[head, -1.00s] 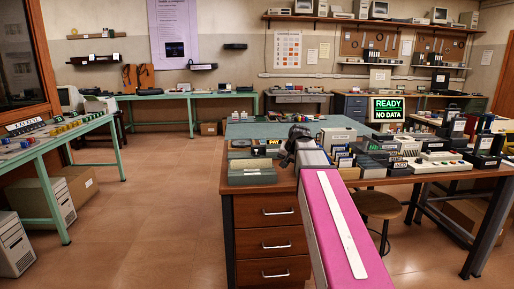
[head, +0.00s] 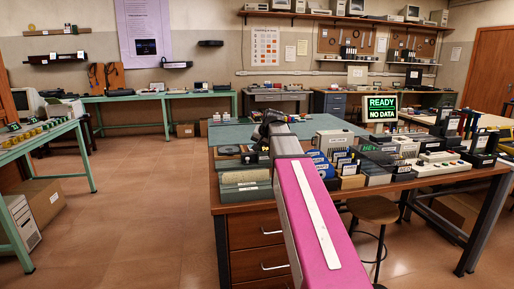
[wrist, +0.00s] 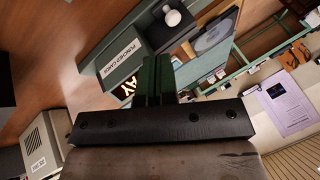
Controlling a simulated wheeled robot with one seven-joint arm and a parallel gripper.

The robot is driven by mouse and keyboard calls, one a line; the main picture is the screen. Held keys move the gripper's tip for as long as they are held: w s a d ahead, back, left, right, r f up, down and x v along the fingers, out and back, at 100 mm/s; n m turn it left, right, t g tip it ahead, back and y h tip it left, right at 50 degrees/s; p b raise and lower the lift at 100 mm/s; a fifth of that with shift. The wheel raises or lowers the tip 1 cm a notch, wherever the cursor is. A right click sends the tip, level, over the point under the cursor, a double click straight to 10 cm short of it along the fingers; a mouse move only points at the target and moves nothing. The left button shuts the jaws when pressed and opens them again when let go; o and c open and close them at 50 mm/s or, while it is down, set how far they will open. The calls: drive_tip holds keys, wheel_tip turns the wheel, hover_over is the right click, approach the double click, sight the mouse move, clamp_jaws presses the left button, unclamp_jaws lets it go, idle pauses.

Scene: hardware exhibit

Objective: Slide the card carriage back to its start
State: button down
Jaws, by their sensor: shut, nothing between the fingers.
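In the wrist view, a grey-green unit with a white label reading "PUNCHED CARDS" (wrist: 122,63) lies beyond my gripper. A dark part with a pale round knob (wrist: 173,18) adjoins it. My gripper (wrist: 158,75) is shut, its dark fingers together, in front of this unit; contact cannot be told. Lettering ending in "AY" shows partly beside the fingers. I cannot single out the card carriage for certain.
Card boxes (head: 345,165) and other devices crowd the desk right of my arm. A screen (head: 381,108) reads "READY NO DATA". The floor (head: 140,215) to the left is clear.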

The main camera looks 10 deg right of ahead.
sight(250, 162)
drive_tip(key=x, duration=0.7)
drive_tip(key=shift+w+a+f, duration=0.1)
drive_tip(key=shift+w+f, duration=0.1)
drive_tip(key=shift+f, duration=0.1)
drive_tip(key=a, duration=1.3)
drive_tip(key=shift+a, duration=0.15)
